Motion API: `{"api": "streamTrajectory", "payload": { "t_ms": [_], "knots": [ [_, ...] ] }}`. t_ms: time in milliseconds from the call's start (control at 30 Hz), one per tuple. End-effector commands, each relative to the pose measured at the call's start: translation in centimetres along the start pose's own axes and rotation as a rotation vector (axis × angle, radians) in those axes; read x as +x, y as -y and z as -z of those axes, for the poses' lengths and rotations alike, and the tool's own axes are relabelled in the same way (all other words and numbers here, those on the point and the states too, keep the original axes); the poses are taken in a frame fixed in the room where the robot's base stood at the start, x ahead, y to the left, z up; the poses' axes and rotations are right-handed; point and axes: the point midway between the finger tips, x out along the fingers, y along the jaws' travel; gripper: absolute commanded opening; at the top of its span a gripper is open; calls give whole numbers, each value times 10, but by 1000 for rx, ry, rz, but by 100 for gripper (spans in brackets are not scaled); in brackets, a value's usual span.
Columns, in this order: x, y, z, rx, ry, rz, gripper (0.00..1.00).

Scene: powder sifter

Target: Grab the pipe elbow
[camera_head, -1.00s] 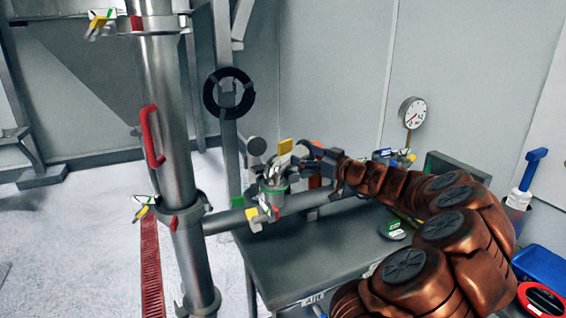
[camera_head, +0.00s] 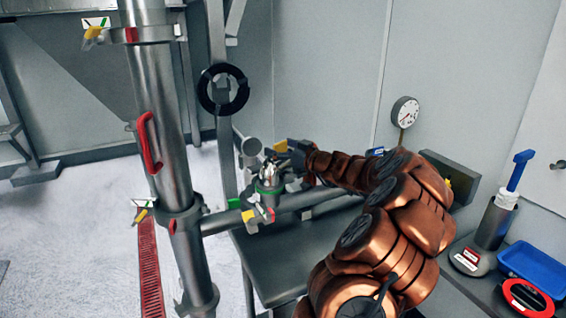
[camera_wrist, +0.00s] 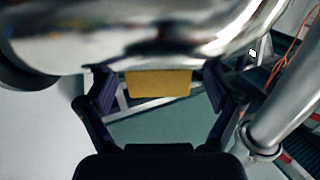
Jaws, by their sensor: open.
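The pipe elbow (camera_head: 268,171) is shiny bare metal and sits above a green ring on the horizontal pipe, left of my gripper (camera_head: 287,157). In the wrist view a large shiny curved metal surface, which looks like the elbow (camera_wrist: 140,38), fills the top of the picture. My gripper (camera_wrist: 158,82) is open there, its two dark fingers apart and close to the lower edge of that metal. A yellow block (camera_wrist: 159,83) shows between the fingertips. I cannot tell whether the fingers touch the elbow.
A tall steel pipe (camera_head: 165,125) with a red handle stands to the left. The horizontal pipe (camera_head: 315,196) runs over a grey table (camera_head: 290,262). A gauge (camera_head: 405,111) is behind. A blue tray (camera_head: 532,266) and a red-black tape roll (camera_head: 528,298) lie at the right.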

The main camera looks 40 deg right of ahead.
Motion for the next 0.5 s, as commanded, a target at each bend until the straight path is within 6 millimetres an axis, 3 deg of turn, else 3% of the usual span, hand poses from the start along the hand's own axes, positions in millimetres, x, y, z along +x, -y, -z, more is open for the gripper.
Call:
{"api": "streamTrajectory", "payload": {
  "t_ms": [100,500],
  "knots": [
    [0,0,0,0,-1,-1,92],
    [-1,-1,0,0,-1,-1,50]
  ]
}}
